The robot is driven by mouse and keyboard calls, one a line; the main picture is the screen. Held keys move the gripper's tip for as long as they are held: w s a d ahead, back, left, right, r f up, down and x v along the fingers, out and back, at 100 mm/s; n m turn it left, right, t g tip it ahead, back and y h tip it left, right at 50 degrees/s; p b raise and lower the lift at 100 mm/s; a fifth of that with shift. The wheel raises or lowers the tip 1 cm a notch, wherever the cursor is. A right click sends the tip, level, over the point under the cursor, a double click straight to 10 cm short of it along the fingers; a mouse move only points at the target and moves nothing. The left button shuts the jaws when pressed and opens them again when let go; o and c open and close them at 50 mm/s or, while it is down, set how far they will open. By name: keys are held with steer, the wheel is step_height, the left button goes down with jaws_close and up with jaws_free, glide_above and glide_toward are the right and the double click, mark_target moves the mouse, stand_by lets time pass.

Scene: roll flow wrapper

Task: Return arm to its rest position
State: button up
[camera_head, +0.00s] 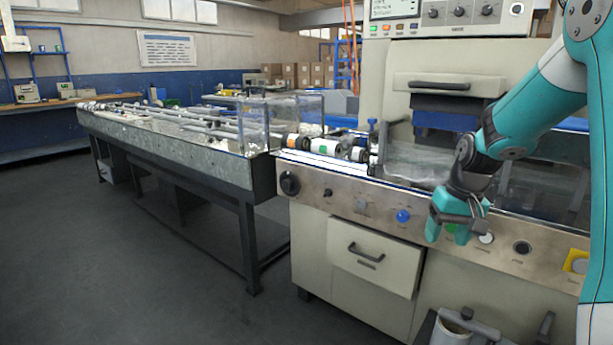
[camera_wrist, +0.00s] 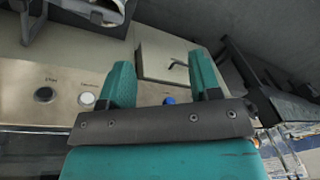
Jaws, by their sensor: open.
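My gripper (camera_head: 442,231) hangs at the end of my teal arm, in front of the machine's steel control panel (camera_head: 335,203). It points downward, and its green fingers are apart with nothing between them. In the wrist view my gripper (camera_wrist: 162,86) shows two separated teal fingers. Beyond them are the machine's cream front and a partly open drawer (camera_wrist: 165,58). A blue button (camera_head: 403,216) is just left of the fingers in the head view. A white button (camera_head: 487,238) is just right of them. I cannot tell whether the fingers touch the panel.
The cream drawer (camera_head: 372,265) juts out below the panel. A metal container (camera_head: 455,330) stands low at the front right. A long conveyor table (camera_head: 180,145) runs to the left. A clear guard (camera_head: 420,165) is behind the gripper. The floor (camera_head: 150,270) at the left front is free.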

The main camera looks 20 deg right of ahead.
steer(key=s+a+r+n+y, duration=0.1)
steer(key=a+r+n, duration=0.1)
steer(key=a, duration=0.5)
steer(key=s+a+r+n, duration=0.1)
steer(key=a+r+n, duration=0.1)
steer(key=a, duration=0.5)
steer(key=s+a+r+n+g+y, duration=0.2)
steer(key=s+a+n, duration=0.5)
steer(key=s+a, duration=1.05)
step_height(320, 180, up, 20)
steer(key=a+p, duration=0.1)
steer(key=p, duration=1.8)
steer(key=shift+w+f+t, duration=0.15)
steer(key=shift+w+t, duration=0.15)
steer(key=shift+w, duration=0.15)
